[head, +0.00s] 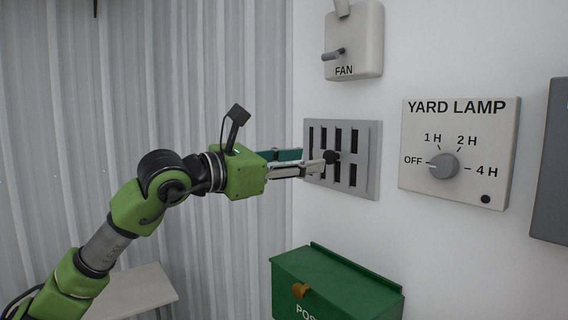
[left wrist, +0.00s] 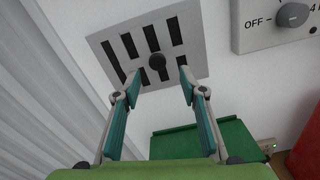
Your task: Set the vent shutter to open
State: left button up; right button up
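The vent shutter (head: 372,160) is a grey wall plate with several dark upright slots and a round black knob (head: 331,157) in front of them. In the left wrist view the vent plate (left wrist: 196,62) is ahead, with its black knob (left wrist: 157,61) near the middle. My left gripper (head: 312,161) is close in front of the plate. Its fingers are spread in the left wrist view (left wrist: 160,78), with the knob between and just beyond the tips. Whether a fingertip touches the knob I cannot tell. My right gripper is not in view.
A fan switch box (head: 367,40) is above the vent. A yard lamp panel (head: 418,112) with a dial pointing at OFF is to its right. A green post box (head: 335,272) is below. A corrugated wall (head: 225,70) is at left, and a pale table (head: 140,287) stands low.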

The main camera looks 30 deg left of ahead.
pick_arm(q)
jog(key=shift+v, duration=2.55)
